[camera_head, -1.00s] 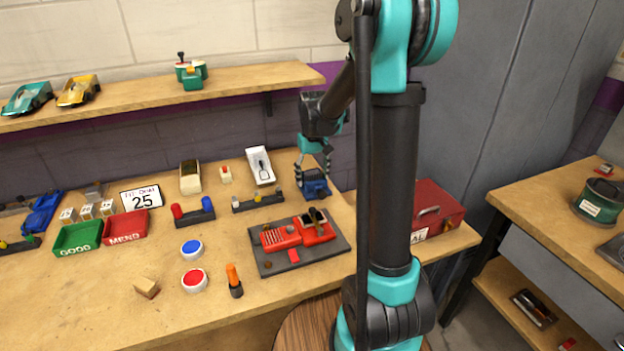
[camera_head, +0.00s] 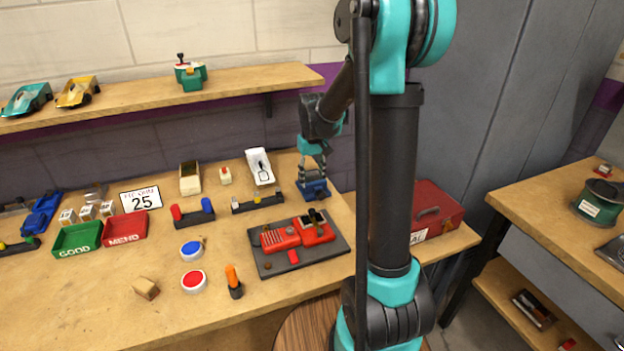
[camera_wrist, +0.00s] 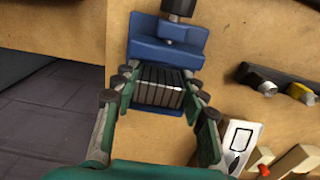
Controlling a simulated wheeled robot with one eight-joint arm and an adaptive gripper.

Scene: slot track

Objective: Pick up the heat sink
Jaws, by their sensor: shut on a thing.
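The heat sink (camera_wrist: 159,90), a dark block with parallel fins, sits at the blue fixture (camera_wrist: 152,52) in the wrist view. My gripper (camera_wrist: 158,84) has its fingers on both sides of the heat sink and is shut on it. In the head view, my gripper (camera_head: 314,168) points down at the blue fixture (camera_head: 313,190) at the back right of the bench. The heat sink is too small and hidden there to make out. I cannot tell whether it still touches the fixture.
A dark board with red parts (camera_head: 280,262) lies in front. A red toolbox (camera_head: 434,207) is to the right. A wooden shelf (camera_head: 150,97) runs along the back wall. Free bench lies between these things.

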